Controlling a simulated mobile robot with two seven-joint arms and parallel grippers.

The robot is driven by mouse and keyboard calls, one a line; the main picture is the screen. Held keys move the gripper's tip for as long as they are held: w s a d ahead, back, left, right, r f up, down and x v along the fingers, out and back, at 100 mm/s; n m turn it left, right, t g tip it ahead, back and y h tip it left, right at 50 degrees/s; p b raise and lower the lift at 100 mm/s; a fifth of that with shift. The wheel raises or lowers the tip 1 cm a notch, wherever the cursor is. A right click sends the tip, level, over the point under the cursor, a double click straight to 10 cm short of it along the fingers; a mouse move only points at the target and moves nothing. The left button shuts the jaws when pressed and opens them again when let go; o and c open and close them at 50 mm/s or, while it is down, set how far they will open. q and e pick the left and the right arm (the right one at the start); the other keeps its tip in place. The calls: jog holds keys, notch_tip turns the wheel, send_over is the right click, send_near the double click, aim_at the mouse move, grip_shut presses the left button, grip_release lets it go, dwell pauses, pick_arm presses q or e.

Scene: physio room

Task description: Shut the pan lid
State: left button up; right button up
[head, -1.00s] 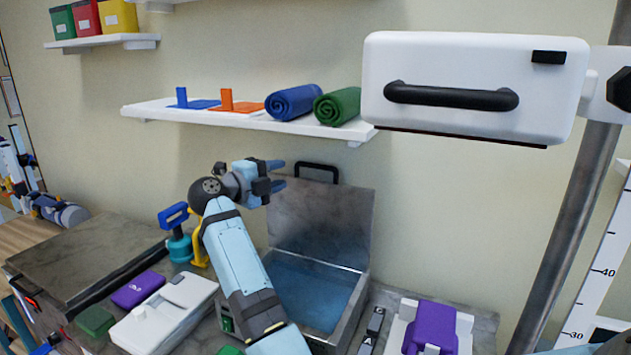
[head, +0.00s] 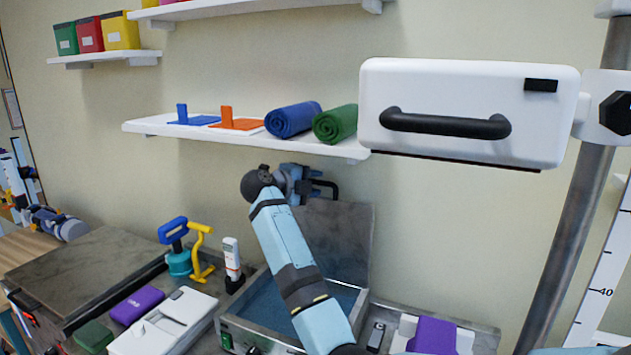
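The pan (head: 248,330) is a grey metal box with a blue inside, standing on the counter below the shelf. Its lid (head: 343,240) stands open, tilted up at the back near the wall. A dark handle (head: 327,186) sits at the lid's top edge. My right gripper (head: 303,180) is at the lid's upper left, just left of the handle. My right arm crosses in front of the pan and hides part of the inside and lid. The fingers are partly hidden, so I cannot tell whether they touch the handle. My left gripper is not in view.
A wall shelf (head: 150,127) with rolled towels hangs above the lid. A white box with a black handle (head: 465,112) juts out at the upper right. Left of the pan stand a teal-based tool (head: 178,262), a yellow one (head: 200,255) and a white case (head: 165,325).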

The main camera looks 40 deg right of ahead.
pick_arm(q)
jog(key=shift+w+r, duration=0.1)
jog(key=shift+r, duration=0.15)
pick_arm(e)
jog(key=shift+d+f, duration=0.1)
jog(key=shift+d, duration=0.35)
grip_shut()
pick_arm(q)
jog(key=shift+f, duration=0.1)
pick_arm(e)
jog(key=shift+s+a+f, duration=0.1)
jog(key=shift+a, duration=0.15)
pick_arm(q)
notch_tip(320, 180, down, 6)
jog(key=b, duration=0.8)
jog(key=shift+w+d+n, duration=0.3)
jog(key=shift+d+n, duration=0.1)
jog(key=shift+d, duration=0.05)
pick_arm(e)
jog(key=s+a+f+m+h, duration=0.1)
jog(key=s+a+f+h, duration=0.1)
jog(key=a, duration=0.5)
jog(key=s+a+f+m+h, duration=0.2)
jog(key=s+a+h, duration=0.2)
jog(key=s+a, duration=0.1)
jog(key=shift+v, duration=0.95)
